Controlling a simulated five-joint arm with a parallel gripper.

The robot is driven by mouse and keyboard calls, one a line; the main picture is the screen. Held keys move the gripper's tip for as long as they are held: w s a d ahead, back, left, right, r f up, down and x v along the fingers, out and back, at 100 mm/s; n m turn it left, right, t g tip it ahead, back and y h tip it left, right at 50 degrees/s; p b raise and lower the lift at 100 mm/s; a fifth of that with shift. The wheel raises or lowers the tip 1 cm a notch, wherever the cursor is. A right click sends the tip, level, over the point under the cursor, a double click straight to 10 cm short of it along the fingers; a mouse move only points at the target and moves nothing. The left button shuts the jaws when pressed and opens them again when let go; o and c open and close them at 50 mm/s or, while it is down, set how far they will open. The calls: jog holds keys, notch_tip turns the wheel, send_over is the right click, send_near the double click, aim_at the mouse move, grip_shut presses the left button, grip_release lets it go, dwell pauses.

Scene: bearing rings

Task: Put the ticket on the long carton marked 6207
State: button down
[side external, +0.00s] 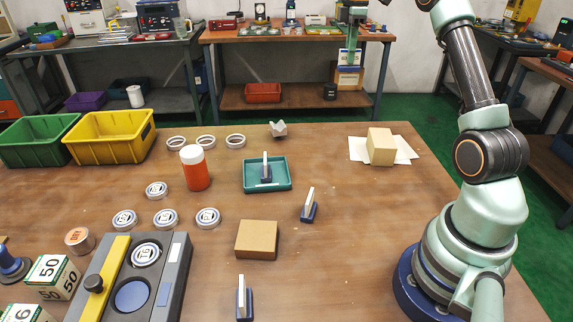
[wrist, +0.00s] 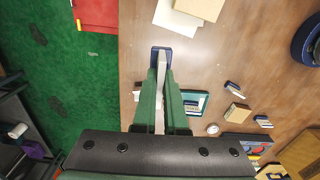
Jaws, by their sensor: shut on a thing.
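My gripper (side external: 350,52) is high over the far edge of the bench in the side view. In the wrist view its green fingers (wrist: 161,82) are shut on a white ticket with a blue foot (wrist: 161,50). Similar blue-footed white tickets stand in the teal tray (side external: 281,186), on the bench to its right (side external: 309,203) and near the front (side external: 242,300). A tan surface (wrist: 302,153), perhaps a carton, is cut off at the wrist view's lower right. I cannot read 6207 on anything.
A brown box (side external: 257,240) lies mid-bench, and a tan block (side external: 381,147) sits on white paper. A grey fixture (side external: 175,280), white-green boxes (side external: 52,277), several rings, an orange bottle (side external: 195,172) and yellow (side external: 110,137) and green bins (side external: 37,141) fill the left. The bench's right middle is clear.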

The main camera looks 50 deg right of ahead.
jog(key=s+d+r, duration=0.2)
jog(key=s+r, duration=0.1)
jog(key=s, duration=1)
send_over(383, 137)
jog(key=shift+m, duration=0.3)
notch_tip(383, 137, down, 20)
jog(key=shift+a+r, duration=0.1)
jog(key=shift+a, duration=0.05)
jog(key=c, duration=1)
grip_release()
jog(key=shift+f, duration=0.2)
jog(key=shift+r, duration=0.15)
